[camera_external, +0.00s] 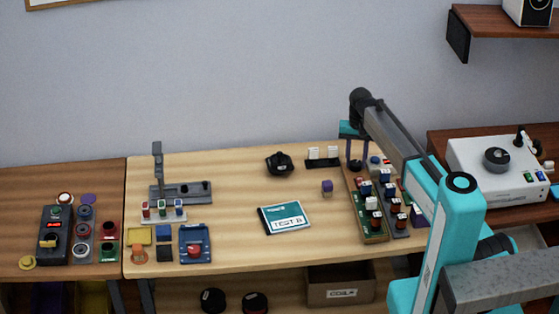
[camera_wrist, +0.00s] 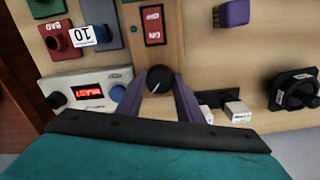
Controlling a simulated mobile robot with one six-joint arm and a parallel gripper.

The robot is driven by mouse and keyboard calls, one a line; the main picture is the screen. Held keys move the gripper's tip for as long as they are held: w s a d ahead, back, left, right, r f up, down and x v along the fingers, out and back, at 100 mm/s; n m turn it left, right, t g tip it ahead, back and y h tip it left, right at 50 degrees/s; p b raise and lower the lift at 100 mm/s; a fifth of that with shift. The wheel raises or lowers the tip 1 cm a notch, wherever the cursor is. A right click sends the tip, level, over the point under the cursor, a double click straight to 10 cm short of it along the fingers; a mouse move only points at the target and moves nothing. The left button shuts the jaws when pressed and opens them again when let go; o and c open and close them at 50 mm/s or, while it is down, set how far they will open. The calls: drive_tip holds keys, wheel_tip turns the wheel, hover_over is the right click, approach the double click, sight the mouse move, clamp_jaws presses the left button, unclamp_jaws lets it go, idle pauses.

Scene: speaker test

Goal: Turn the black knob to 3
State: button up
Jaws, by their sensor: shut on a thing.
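The black knob (camera_wrist: 158,79) is round, with a white pointer line on its top face. It sits between the two purple fingers of my gripper (camera_wrist: 159,77) in the wrist view, and they are shut on its sides. No number scale around the knob can be made out. In the external view my gripper (camera_external: 356,152) points down at the far end of the brown board (camera_external: 374,238) on the right of the table, where the knob (camera_external: 355,165) shows small and dark between the fingers.
A white box with a red display (camera_wrist: 89,95) stands beside the knob in the wrist view. A red switch (camera_wrist: 152,25) is near it, and white switches (camera_external: 323,153) stand close by. A black round device (camera_external: 279,163) and a TEST B booklet (camera_external: 284,217) lie left. The table's middle is mostly clear.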

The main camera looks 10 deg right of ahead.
drive_tip(key=o, duration=1.1)
drive_tip(key=shift+c, duration=0.2)
drive_tip(key=shift+n, duration=0.4)
